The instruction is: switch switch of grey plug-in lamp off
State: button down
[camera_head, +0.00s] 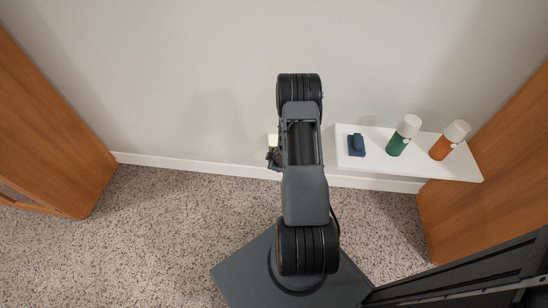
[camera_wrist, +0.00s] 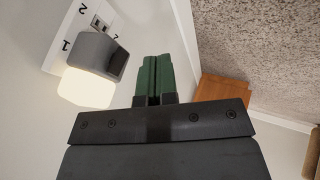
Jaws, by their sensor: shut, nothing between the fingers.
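The grey plug-in lamp (camera_wrist: 100,52) is at the upper left of the wrist view, on a white outlet plate (camera_wrist: 67,30) marked 1 and 2. Its pale shade (camera_wrist: 86,88) glows, so it looks lit. A dark patch shows on the lamp's side; I cannot tell whether it is the switch. My gripper (camera_wrist: 153,75), with green fingertips, is shut and empty, to the right of the lamp with a gap between them in the picture. In the head view a small pale shape shows beside my arm, too hidden to identify; my fingertips are not visible there.
A white shelf (camera_head: 410,167) on the right holds a blue object (camera_head: 356,145), a green bottle (camera_head: 398,143) and an orange bottle (camera_head: 441,148). Wooden furniture stands left (camera_head: 50,130) and right (camera_head: 490,170). The carpet (camera_head: 160,230) at left is clear.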

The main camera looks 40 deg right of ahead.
jog(key=shift+w+d, duration=1.15)
jog(key=shift+d, duration=0.1)
jog(key=shift+w+d+f, duration=0.15)
jog(key=shift+w+d, duration=0.05)
jog(key=shift+w, duration=0.05)
jog(key=shift+r, duration=0.2)
